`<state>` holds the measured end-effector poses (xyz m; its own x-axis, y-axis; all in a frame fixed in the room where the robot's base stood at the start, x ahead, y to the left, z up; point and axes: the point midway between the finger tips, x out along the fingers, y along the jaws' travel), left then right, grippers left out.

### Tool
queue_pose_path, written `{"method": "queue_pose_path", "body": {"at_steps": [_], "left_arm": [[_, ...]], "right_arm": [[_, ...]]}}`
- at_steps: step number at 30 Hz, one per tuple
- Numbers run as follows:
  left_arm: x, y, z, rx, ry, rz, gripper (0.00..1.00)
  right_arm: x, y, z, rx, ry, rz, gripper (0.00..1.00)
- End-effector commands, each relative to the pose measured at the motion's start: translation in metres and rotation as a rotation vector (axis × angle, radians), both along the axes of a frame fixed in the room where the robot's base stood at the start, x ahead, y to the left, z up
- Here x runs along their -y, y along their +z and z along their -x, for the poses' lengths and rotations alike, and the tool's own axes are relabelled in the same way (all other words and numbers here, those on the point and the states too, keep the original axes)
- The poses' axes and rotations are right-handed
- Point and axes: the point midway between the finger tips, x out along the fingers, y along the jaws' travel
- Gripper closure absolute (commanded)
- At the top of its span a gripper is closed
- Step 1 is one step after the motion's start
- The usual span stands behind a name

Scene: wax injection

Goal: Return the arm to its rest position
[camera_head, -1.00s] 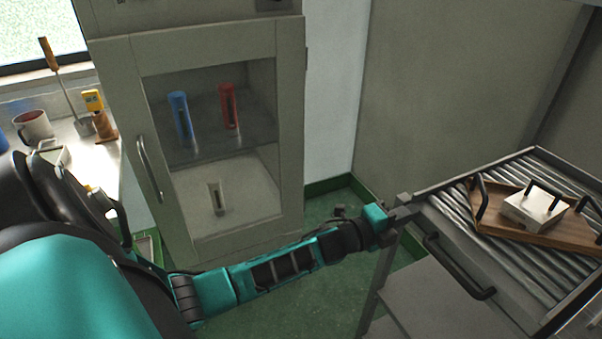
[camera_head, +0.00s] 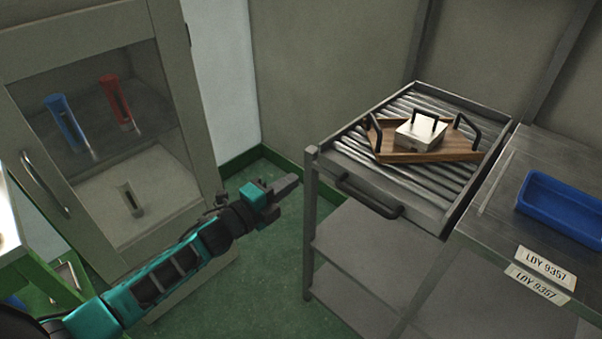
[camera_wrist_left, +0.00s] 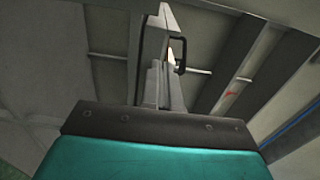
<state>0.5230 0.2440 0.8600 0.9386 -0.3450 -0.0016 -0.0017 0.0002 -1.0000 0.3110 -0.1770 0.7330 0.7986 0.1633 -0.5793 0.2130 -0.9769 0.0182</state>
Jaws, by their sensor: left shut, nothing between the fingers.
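My left arm comes in from the lower left in the head view. Its gripper (camera_head: 288,184) is shut and empty, hanging over the green floor between the cabinet and the roller stand. The left wrist view also shows the gripper's grey fingers (camera_wrist_left: 158,75) closed together, with a dark handle behind them. My right gripper is in neither view.
A grey cabinet (camera_head: 172,95) with a glass door holds a blue mould (camera_head: 64,125) and a red mould (camera_head: 116,98). A roller stand (camera_head: 345,149) bears a wooden tray (camera_head: 455,147) with a metal block (camera_head: 420,134). A blue bin (camera_head: 560,208) sits at right.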

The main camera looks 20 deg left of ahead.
Motion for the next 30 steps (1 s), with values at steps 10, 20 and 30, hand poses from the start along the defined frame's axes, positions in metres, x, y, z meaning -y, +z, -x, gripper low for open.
{"method": "queue_pose_path", "body": {"at_steps": [10, 20, 30], "left_arm": [[-0.015, 0.0, 0.04, -0.001, -0.001, 0.0, 1.0], [-0.009, -0.014, 0.056, -0.08, 0.035, 0.116, 1.0], [0.05, -0.108, 0.174, -0.727, 0.453, 1.084, 1.0]], "right_arm": [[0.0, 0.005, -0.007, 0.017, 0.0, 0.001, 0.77], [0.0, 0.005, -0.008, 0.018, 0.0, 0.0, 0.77], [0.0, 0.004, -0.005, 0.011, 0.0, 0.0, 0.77]]}}
